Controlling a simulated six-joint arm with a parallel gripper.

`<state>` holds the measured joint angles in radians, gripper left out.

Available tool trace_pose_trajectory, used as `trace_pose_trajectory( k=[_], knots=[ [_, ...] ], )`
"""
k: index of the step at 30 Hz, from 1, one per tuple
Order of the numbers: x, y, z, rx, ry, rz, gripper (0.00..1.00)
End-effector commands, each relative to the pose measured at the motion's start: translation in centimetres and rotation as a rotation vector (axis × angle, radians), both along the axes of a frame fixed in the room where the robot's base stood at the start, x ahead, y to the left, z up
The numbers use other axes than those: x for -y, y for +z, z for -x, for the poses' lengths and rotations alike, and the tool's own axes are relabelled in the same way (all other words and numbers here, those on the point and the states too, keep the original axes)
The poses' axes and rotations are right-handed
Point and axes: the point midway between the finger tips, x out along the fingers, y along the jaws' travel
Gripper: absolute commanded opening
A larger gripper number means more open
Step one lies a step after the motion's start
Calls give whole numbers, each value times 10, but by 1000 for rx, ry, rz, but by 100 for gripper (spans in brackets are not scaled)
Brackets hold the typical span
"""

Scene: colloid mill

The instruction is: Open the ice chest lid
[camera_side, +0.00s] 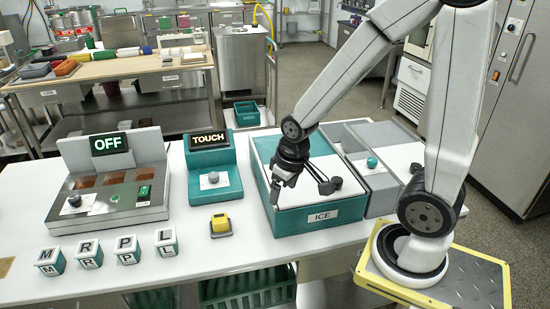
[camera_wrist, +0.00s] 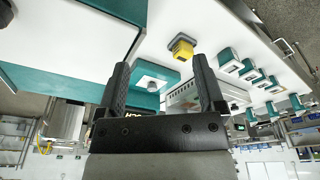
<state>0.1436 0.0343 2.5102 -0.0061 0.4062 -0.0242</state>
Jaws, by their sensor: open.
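The ice chest (camera_side: 295,222) is a teal box with an ICE label on its front, standing on the white bench. Its white lid (camera_side: 308,200) lies flat on top and looks shut. A black handle (camera_side: 328,184) sits on the lid toward the right. My gripper (camera_side: 277,196) is open and appears empty, over the chest's left front part and left of the handle. Its exact height above the lid is hard to tell. In the wrist view the open fingers (camera_wrist: 163,72) have nothing between them close up; the chest's teal side (camera_wrist: 55,82) shows at left.
A teal TOUCH box (camera_side: 213,166) and a yellow block (camera_side: 220,223) stand left of the chest. An OFF panel (camera_side: 110,180) and several lettered cubes (camera_side: 88,254) are farther left. A grey bin (camera_side: 385,180) adjoins the chest at right, near my base.

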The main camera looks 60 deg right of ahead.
Motion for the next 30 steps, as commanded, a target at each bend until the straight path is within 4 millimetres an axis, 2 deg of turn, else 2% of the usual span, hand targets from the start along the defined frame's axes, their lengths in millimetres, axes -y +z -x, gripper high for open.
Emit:
trace_pose_trajectory(
  k=[1,8,18,24,30],
  knots=[
    [13,0,0,-12,-38,0,88],
    [75,1,7,-71,-199,-6,88],
    [159,2,41,-153,-424,-36,88],
    [185,2,59,-179,-498,-53,88],
    [191,2,63,-186,-515,-58,88]
  ],
)
